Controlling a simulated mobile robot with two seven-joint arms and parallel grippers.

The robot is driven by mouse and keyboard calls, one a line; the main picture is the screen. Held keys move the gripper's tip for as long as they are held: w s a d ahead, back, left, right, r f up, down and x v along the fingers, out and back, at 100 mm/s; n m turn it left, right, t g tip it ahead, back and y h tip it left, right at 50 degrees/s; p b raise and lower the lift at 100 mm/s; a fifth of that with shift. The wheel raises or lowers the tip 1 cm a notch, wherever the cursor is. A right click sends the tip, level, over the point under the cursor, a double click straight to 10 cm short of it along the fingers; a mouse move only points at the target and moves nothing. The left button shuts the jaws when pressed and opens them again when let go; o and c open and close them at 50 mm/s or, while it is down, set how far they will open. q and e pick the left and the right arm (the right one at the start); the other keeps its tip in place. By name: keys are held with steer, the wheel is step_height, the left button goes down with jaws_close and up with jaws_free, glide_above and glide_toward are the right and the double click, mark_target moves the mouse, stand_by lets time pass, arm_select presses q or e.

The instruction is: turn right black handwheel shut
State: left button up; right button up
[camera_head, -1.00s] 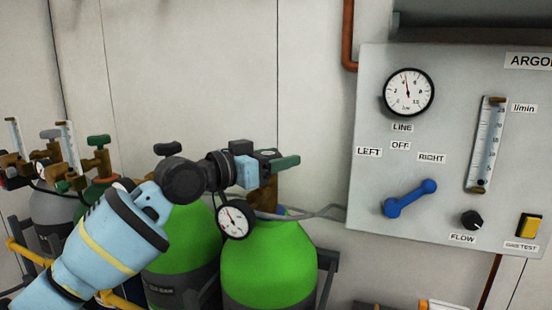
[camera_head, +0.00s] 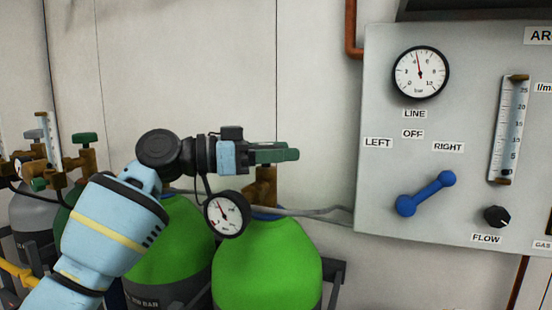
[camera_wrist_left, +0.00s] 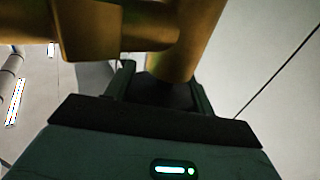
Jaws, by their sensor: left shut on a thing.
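My left gripper (camera_head: 280,153) is dark green and is at the top of the brass valve (camera_head: 265,185) on the right green cylinder (camera_head: 268,265). In the left wrist view its fingers (camera_wrist_left: 165,92) stand on both sides of a dark part, which appears to be the black handwheel (camera_wrist_left: 170,97), below a brass stem (camera_wrist_left: 183,50). The gripper is shut on it. In the head view the handwheel is hidden by the gripper. I cannot tell how far it is turned. My right gripper is not in view.
A round gauge (camera_head: 227,214) hangs below my wrist, close to the valve. Another green cylinder (camera_head: 168,250) stands to the left. The grey panel (camera_head: 385,215) at right carries a line gauge (camera_head: 420,72) and a blue lever (camera_head: 425,194). A grey hose (camera_head: 320,210) runs to the panel.

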arm_select(q)
steer(key=shift+s+m+g, duration=0.1)
steer(key=shift+m+g, duration=0.5)
steer(key=shift+g, duration=0.6)
steer(key=o, duration=1)
steer(key=shift+c, duration=0.2)
steer(key=shift+r, duration=0.1)
